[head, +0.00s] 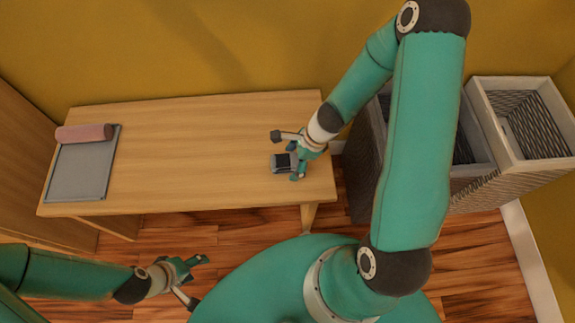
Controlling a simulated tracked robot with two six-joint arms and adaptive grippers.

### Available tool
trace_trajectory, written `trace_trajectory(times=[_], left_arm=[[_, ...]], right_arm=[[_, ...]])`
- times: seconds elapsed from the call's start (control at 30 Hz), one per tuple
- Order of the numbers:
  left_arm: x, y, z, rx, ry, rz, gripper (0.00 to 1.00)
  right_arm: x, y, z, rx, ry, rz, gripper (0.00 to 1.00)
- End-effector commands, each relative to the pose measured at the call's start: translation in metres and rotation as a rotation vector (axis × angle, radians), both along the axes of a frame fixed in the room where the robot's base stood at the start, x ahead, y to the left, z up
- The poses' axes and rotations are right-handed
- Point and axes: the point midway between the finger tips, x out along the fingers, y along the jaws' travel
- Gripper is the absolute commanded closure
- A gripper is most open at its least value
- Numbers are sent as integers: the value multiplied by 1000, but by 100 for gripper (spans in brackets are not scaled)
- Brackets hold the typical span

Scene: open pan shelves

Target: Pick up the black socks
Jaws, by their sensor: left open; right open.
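A small dark bundle with greyish edges, which looks like the black socks (282,163), lies on the wooden table near its right end. My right gripper (287,156) is open at the bundle, reaching in from the right, with one fingertip beyond it and the other on its near side. I cannot tell whether the fingers touch it. My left gripper (198,281) is open and empty, low in front of the table and well away from the bundle.
The wooden table (190,150) is bare across its middle. A grey tray (82,172) with a rolled pink cloth (84,133) lies at its left end. Woven bins with pale rims (483,91) stand to the right, partly behind my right arm. A yellow wall (200,50) runs behind.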

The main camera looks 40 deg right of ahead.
Motion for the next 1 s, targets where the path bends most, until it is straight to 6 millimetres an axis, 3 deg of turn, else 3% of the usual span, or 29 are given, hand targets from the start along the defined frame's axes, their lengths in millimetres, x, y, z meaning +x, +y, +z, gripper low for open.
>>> trace_trajectory(times=[0.23,0.6,1.0], left_arm=[[0,0,0,0,0,0,42],[0,0,0,0,0,0,42],[0,0,5,0,0,0,42]], right_arm=[[0,0,0,-1,-1,1,18],[0,0,0,-1,-1,1,80],[1,0,5,-1,-1,1,80]])
